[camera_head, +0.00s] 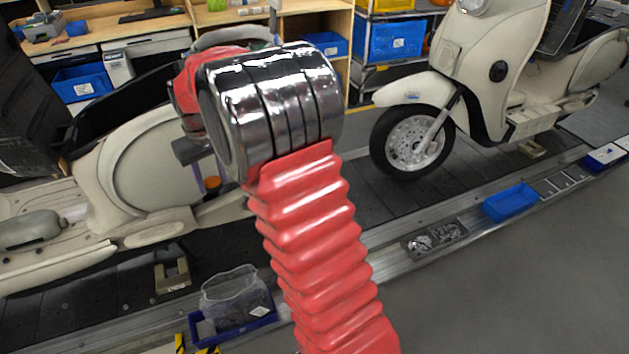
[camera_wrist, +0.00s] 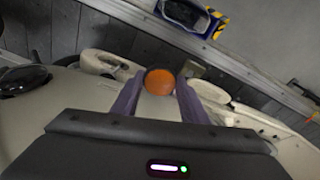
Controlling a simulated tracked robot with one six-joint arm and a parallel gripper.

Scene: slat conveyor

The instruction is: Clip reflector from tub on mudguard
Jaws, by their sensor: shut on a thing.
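My gripper (camera_wrist: 159,88) has purple fingers shut on a round orange reflector (camera_wrist: 157,81) in the wrist view. In the head view the reflector (camera_head: 212,183) shows small and orange beside the purple fingers, in front of the left scooter's cream rear body (camera_head: 145,160). My red and chrome arm hides much of that area. I cannot tell whether the reflector touches the scooter or where that scooter's mudguard lies. A blue tub (camera_head: 262,322) with a clear plastic bag stands at the lower left on the conveyor's edge; it also shows in the wrist view (camera_wrist: 168,17).
A second cream scooter (camera_head: 470,75) stands on the slats at right, its front mudguard (camera_head: 412,88) over the wheel. A blue tray (camera_head: 510,202) and a grey parts tray (camera_head: 435,238) sit along the conveyor edge. Benches with blue bins (camera_head: 82,82) line the back. Floor at lower right is clear.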

